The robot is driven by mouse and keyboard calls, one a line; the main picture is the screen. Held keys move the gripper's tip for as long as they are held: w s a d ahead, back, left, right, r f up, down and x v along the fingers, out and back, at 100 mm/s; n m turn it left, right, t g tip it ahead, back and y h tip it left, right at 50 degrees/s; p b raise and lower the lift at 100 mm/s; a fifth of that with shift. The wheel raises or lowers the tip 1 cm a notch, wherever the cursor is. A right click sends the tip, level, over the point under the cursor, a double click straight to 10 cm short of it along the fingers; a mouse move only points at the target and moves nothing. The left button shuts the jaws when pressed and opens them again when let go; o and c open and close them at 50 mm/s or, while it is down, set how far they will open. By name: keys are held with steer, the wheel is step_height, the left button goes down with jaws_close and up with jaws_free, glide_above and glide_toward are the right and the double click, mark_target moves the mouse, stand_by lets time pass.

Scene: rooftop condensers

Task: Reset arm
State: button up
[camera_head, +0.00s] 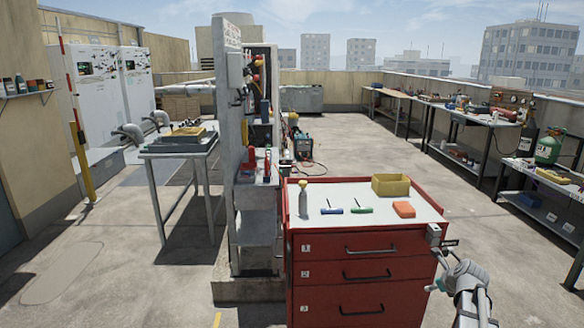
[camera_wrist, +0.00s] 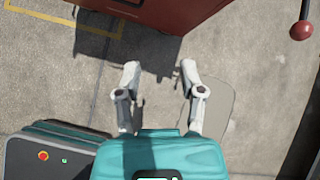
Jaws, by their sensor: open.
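My gripper (camera_wrist: 159,72) is open and empty in the wrist view. Its two pale fingers are spread apart, with bare concrete floor between and below them. The side of the red drawer cabinet (camera_wrist: 160,16) shows at the top of that view, beyond the fingertips and apart from them. In the head view, my grey arm is at the lower right, beside the red cabinet (camera_head: 360,245). I cannot tell the finger opening there.
On the cabinet top are a spray bottle (camera_head: 303,198), a blue-handled tool (camera_head: 331,211), a green-handled tool (camera_head: 361,210), an orange block (camera_head: 404,209) and a yellow bin (camera_head: 390,185). Benches line the right side. A grey post stands left of the cabinet. Floor behind the cabinet is open.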

steer(key=s+a+f+n+g, duration=0.1)
steer(key=s+a+n+g, duration=0.2)
steer(key=s+a+n, duration=0.5)
steer(key=s+a+f+n+g+h, duration=0.15)
steer(key=s+a+n, duration=0.25)
steer(key=a+n, duration=0.85)
steer(key=s+a+f+n+g+y, duration=0.15)
steer(key=s+a+n+g, duration=0.35)
steer(key=a+n, duration=0.5)
step_height(320, 180, up, 18)
steer(key=s+d+t+h+p, duration=0.1)
steer(key=p, duration=1.7)
steer(key=shift+d+r+n+p, duration=0.15)
steer(key=shift+n+p, duration=0.2)
steer(key=shift+s+t, duration=0.1)
steer(key=shift+t, duration=0.15)
